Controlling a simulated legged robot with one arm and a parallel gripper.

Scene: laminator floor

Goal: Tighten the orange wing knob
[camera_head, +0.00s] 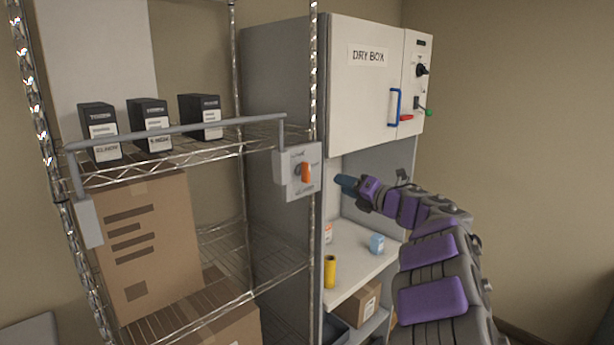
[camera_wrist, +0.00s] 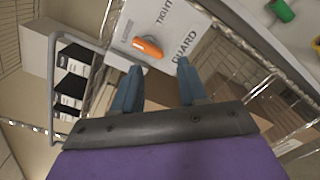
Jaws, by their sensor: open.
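The orange wing knob (camera_head: 306,173) sits on a pale plate (camera_head: 293,187) at the right end of the grey guard bar on the wire rack. In the wrist view the knob (camera_wrist: 148,47) lies slanted on the plate, beside the printed words "TIGHT" and "GUARD". My gripper (camera_head: 345,182) is to the right of the knob in the head view, apart from it. In the wrist view its two blue fingers (camera_wrist: 157,78) are spread and empty, with the knob beyond the tips. The knob's far side is hidden.
The grey guard bar (camera_head: 190,129) crosses the rack in front of several black boxes (camera_head: 150,125). A dry box (camera_head: 365,85) with a blue handle stands behind on the right. A yellow cylinder (camera_head: 330,271) and a blue jar (camera_head: 377,243) stand on the shelf below my arm.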

